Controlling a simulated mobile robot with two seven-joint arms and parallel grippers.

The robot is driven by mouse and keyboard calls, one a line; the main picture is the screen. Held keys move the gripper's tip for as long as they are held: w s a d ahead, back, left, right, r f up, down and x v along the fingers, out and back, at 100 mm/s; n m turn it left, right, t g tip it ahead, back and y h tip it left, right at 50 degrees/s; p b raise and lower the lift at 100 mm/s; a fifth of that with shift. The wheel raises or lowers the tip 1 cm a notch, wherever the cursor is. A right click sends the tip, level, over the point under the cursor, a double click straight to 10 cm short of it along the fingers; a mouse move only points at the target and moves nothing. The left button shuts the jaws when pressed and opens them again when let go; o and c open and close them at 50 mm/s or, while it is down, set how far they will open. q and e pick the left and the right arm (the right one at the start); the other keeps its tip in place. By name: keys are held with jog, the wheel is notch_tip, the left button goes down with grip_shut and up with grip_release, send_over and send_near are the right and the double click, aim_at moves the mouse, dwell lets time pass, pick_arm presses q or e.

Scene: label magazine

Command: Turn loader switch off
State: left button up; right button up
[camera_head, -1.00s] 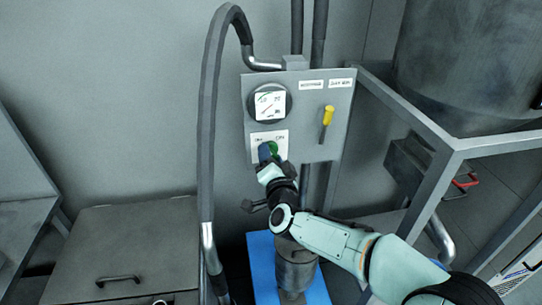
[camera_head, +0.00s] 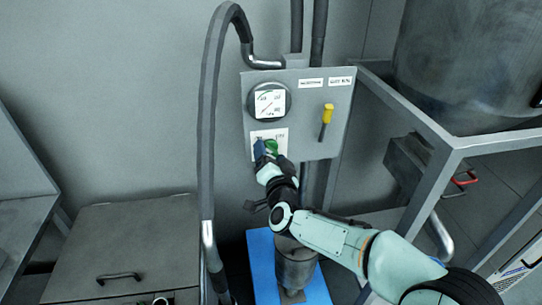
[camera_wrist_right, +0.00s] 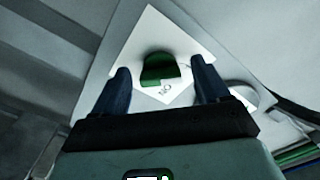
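The loader switch is a green knob (camera_head: 271,147) on a white label plate (camera_head: 283,135) at the lower left of a grey panel (camera_head: 313,95). In the right wrist view the green knob (camera_wrist_right: 160,69) sits between the two dark blue fingers of my right gripper (camera_wrist_right: 160,85), with gaps on both sides. The label (camera_wrist_right: 150,25) shows there too, with "ON" lettering below the knob. In the head view my right gripper (camera_head: 265,150) is at the knob and partly hides it. Its fingers are apart. My left gripper is not in view.
A round gauge (camera_head: 269,101) is above the switch, and a yellow-handled lever (camera_head: 327,116) is to its right. A thick grey hose (camera_head: 208,130) runs down left of the panel. A metal frame (camera_head: 440,150) stands on the right, and a blue base (camera_head: 262,275) is below.

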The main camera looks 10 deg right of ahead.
jog(key=s+b, duration=0.1)
jog(key=s, duration=1.2)
jog(key=shift+s+b, duration=0.2)
jog(key=shift+b, duration=0.2)
